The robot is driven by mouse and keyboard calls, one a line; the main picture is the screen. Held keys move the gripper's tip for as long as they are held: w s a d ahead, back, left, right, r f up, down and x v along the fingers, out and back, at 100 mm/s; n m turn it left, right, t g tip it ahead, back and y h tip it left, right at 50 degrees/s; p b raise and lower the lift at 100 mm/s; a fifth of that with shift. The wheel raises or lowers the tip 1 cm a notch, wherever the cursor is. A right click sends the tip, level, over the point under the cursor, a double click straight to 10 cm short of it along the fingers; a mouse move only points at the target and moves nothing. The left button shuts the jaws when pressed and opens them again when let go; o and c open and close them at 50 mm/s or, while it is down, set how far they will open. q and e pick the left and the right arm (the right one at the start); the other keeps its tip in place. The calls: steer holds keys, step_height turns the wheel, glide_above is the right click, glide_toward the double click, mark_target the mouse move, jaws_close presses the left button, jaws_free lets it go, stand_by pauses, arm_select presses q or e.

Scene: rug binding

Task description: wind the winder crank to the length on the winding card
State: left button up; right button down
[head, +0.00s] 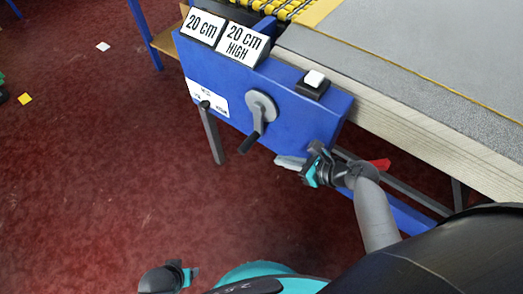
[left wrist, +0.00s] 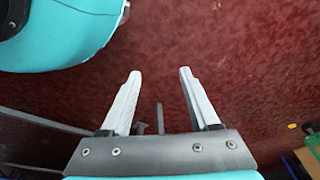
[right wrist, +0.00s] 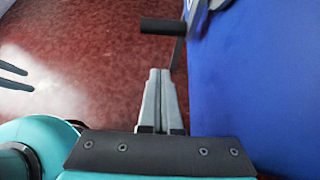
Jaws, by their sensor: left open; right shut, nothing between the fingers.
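The winder crank (head: 262,105) is a grey disc and arm on the front of the blue winder box, with its dark handle (head: 250,142) pointing down. My left gripper (left wrist: 160,72) is open and empty over the red floor.
The blue winder box (head: 310,117) carries a white button on a black base (head: 313,82) and a small white label (head: 208,98). A table with a grey rug (head: 430,55) fills the right. The red floor at left is mostly clear.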

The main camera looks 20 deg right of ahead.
arm_select(q)
steer(key=w+d+r+b, duration=0.1)
steer(key=w+r+b, duration=0.2)
steer(key=r, duration=0.4)
steer(key=shift+w+d+t, duration=0.2)
steer(key=shift+w+t, duration=0.1)
steer(key=shift+t, duration=0.1)
arm_select(e)
steer(key=w+a+f, duration=0.1)
steer(key=w+a, duration=0.3)
steer(key=w, duration=0.2)
steer(key=shift+a+f, duration=0.3)
